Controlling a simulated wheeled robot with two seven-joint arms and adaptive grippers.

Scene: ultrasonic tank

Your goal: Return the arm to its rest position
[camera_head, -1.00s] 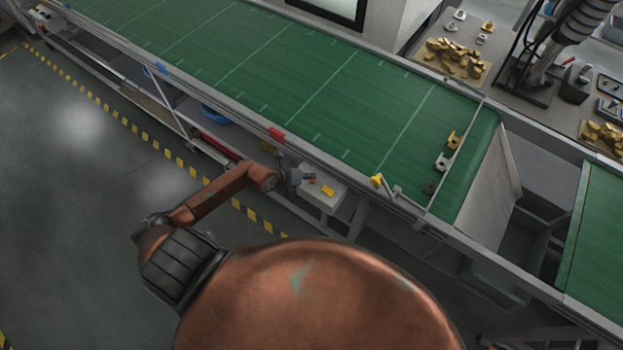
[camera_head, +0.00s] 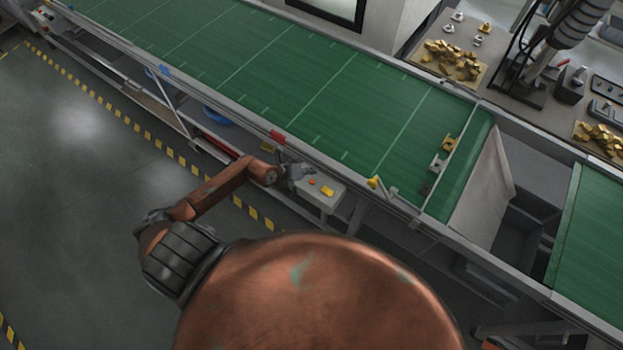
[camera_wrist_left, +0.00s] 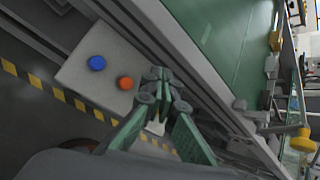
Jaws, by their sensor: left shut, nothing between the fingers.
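My left arm (camera_head: 215,190) comes in from the lower left of the head view, its forearm stretched toward the conveyor's near side. My left gripper (camera_head: 306,171) is beside the conveyor's near rail, close to a grey control box. In the left wrist view the gripper (camera_wrist_left: 160,92) is shut and empty, its fingertips together between the box and the conveyor edge. The tips lie in front of the box's right end in that view; contact cannot be told. My right gripper is not in view.
The green conveyor (camera_head: 300,75) runs along the near side. The control box (camera_head: 325,195) has coloured buttons. A yellow knob (camera_head: 374,182) sits on the conveyor's rail. Small yellow and grey parts (camera_head: 437,163) lie at the belt's end. Brass pieces (camera_head: 452,60) lie on a table behind. Open floor is at left.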

